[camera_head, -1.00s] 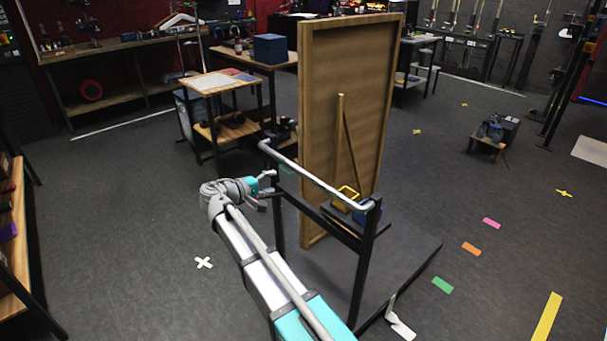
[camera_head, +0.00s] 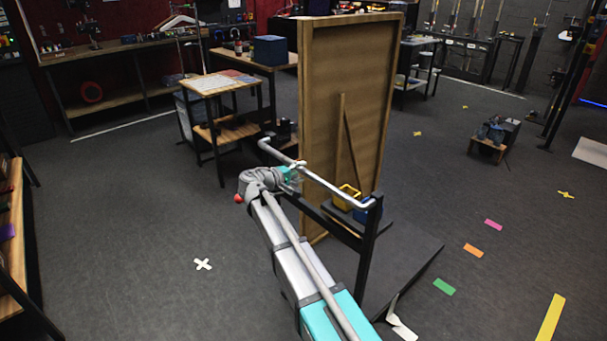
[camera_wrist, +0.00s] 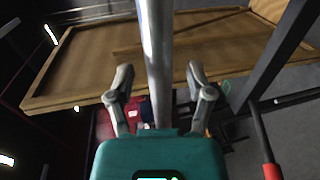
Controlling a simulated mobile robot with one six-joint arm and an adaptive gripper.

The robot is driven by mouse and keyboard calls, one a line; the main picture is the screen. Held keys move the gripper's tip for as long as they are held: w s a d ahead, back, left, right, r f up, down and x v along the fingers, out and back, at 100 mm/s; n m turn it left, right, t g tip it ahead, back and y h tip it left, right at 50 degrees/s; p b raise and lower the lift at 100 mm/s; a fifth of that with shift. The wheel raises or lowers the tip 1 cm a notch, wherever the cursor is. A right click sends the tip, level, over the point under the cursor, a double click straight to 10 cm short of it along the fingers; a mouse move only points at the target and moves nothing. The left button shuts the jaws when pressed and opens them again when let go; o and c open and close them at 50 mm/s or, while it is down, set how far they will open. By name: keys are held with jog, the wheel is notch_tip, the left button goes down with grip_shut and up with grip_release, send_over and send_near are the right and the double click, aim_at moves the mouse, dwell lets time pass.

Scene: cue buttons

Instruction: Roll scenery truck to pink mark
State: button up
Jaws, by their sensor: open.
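The scenery truck (camera_head: 410,262) is a dark flat platform carrying a tall brown wooden flat (camera_head: 350,95). Its grey push bar (camera_head: 335,190) spans two black posts at the near end. My gripper (camera_head: 296,172) is at the bar, left of its middle. In the wrist view the bar (camera_wrist: 155,50) runs between my gripper's two open fingers (camera_wrist: 159,72); I cannot tell whether they touch it. A red-ended black lever (camera_wrist: 268,150) shows at right there. The pink mark (camera_head: 493,224) lies on the floor right of the truck, beyond the orange and green marks.
The orange mark (camera_head: 473,250), green mark (camera_head: 444,287) and yellow strip (camera_head: 549,318) lie on open floor at right. A small low stand (camera_head: 488,148) is farther back. A wooden table (camera_head: 222,84) stands behind left of the truck. A white cross (camera_head: 203,264) marks clear floor at left.

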jog(key=shift+x, duration=0.75)
grip_shut()
